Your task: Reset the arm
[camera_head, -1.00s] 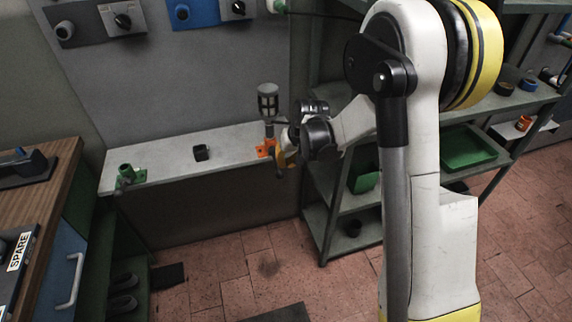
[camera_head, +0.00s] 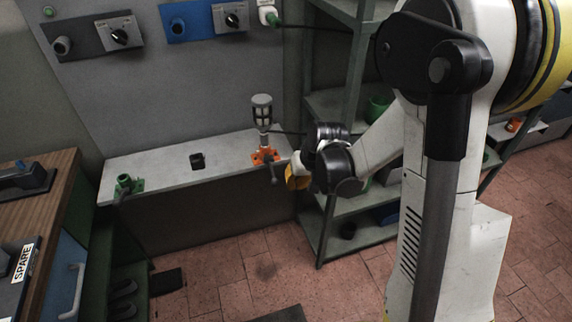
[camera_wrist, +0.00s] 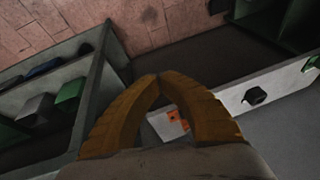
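My arm reaches across the right half of the head view, and my gripper (camera_head: 297,178) is at its end, just right of the bench's orange-based device. In the wrist view my gripper's two orange-brown fingers (camera_wrist: 159,78) curve together and their tips meet, with nothing visible held between them. The device has a grey caged top (camera_head: 262,108) and an orange base (camera_head: 265,156), and stands upright on the light bench (camera_head: 225,160). Part of the orange base (camera_wrist: 177,121) shows between the fingers in the wrist view. My gripper appears apart from it.
A green fitting (camera_head: 128,185) and a small black holder (camera_head: 197,160) sit on the bench. Wall panels with knobs (camera_head: 120,35) hang above. Green shelving (camera_head: 330,215) stands close behind my arm. A wooden-topped cabinet (camera_head: 60,175) is at left. Open tiled floor (camera_head: 260,265) lies in front.

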